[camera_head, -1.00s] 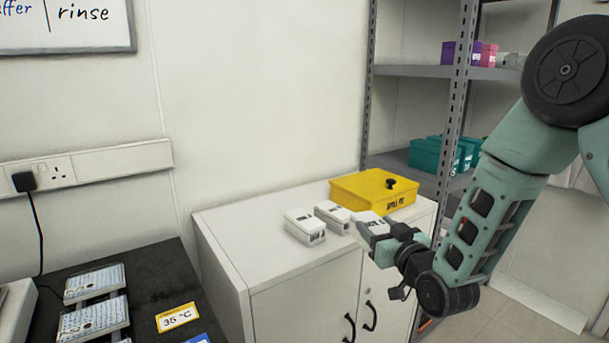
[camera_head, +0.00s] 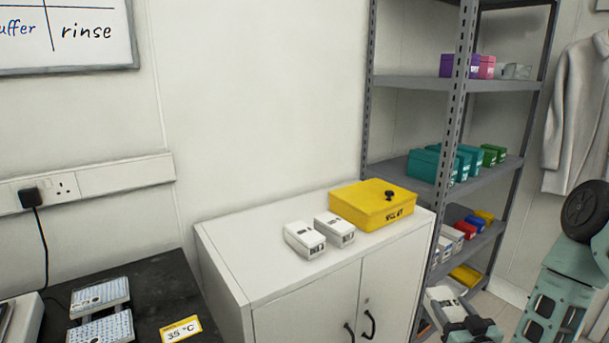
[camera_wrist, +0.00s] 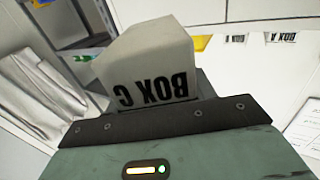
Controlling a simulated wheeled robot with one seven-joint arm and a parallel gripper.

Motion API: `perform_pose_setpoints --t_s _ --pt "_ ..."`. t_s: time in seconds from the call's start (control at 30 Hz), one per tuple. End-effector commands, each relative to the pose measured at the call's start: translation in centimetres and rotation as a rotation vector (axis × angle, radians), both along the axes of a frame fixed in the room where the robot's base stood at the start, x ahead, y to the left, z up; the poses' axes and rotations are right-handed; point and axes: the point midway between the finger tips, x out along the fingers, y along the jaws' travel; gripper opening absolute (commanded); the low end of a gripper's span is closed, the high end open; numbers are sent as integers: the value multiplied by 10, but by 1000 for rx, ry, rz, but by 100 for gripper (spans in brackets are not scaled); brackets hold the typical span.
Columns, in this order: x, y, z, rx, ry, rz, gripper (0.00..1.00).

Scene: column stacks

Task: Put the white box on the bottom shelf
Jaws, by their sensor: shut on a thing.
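A white box marked BOX C (camera_wrist: 150,62) is held in my gripper and fills the middle of the wrist view. In the head view, my gripper (camera_head: 462,322) is low at the lower right, in front of the shelving unit, with the white box (camera_head: 446,305) at its end. The gripper is shut on the box; its fingertips are hard to make out. The bottom shelf is partly hidden behind the rack post, gripper and box; a yellow box (camera_head: 466,275) shows at that low level.
Two other white boxes (camera_head: 304,239) and a yellow spill kit (camera_head: 373,204) stand on the white cabinet (camera_head: 270,280). The shelf above the bottom one holds red (camera_head: 466,229), blue, white and yellow boxes. Grey rack posts (camera_head: 455,120) stand at the front. A lab coat (camera_head: 575,120) hangs at right.

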Motion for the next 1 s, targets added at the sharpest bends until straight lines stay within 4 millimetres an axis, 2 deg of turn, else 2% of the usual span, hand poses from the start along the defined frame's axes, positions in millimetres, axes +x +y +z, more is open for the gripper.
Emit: perform_pose_setpoints --t_s 0.03,0.1,0.2,0.3,0.4,0.57,1.0 --pt "-12 -3 -16 8 7 1 24" --pt "-27 -2 -33 8 7 15 24" --pt "-49 2 -53 12 6 27 24" --pt "-70 8 -64 14 4 25 24" --pt "-85 15 -66 13 1 5 24" --pt "-98 20 -59 9 -1 -44 24" --pt "-102 21 -52 -1 -5 -81 24"
